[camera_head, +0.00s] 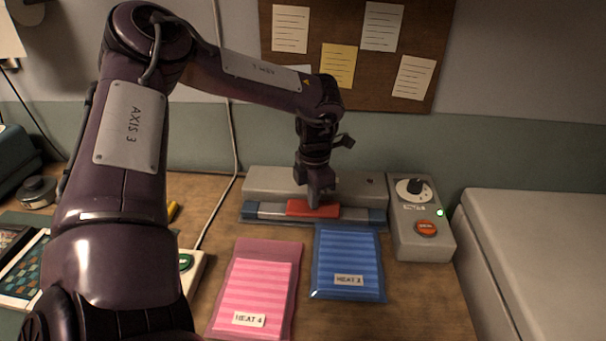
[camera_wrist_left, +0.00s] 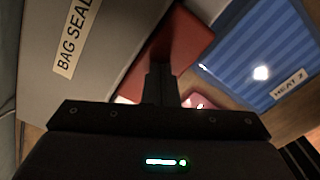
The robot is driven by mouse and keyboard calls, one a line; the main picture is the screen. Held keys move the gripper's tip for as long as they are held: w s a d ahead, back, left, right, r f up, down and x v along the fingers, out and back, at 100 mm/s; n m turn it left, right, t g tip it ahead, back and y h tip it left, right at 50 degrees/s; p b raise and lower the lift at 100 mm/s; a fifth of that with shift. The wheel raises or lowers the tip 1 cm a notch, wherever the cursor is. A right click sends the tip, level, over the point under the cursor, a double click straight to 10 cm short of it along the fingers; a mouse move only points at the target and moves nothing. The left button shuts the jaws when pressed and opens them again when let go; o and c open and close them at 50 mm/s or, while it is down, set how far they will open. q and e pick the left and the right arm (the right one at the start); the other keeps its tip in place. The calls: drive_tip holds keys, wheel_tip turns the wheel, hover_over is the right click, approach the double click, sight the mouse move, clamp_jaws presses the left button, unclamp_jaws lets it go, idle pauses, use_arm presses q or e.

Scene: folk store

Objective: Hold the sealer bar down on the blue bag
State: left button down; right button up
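The grey bag sealer (camera_head: 265,183) stands at the back of the wooden table, with a red pad (camera_head: 298,208) on its bar. My left gripper (camera_head: 320,203) points down at the red pad, its fingers together and the tips at or just above the pad. The left wrist view shows the closed fingers (camera_wrist_left: 160,82) against the red pad (camera_wrist_left: 188,38); exact contact is hard to tell. The blue bag (camera_head: 347,258), with a HEAT label, lies flat in front of the sealer. Its top edge meets the bar's front side; whether it goes under is hidden. My right gripper is not in view.
A pink bag (camera_head: 255,285) labelled HEAT 4 lies left of the blue one. A grey control box (camera_head: 420,245) with a dial, an orange button and a lit green lamp stands right of the sealer. A pale grey case (camera_head: 540,240) fills the right side.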

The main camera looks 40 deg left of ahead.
use_arm(q)
drive_tip(key=shift+s+f, duration=0.25)
drive_tip(key=shift+f, duration=0.05)
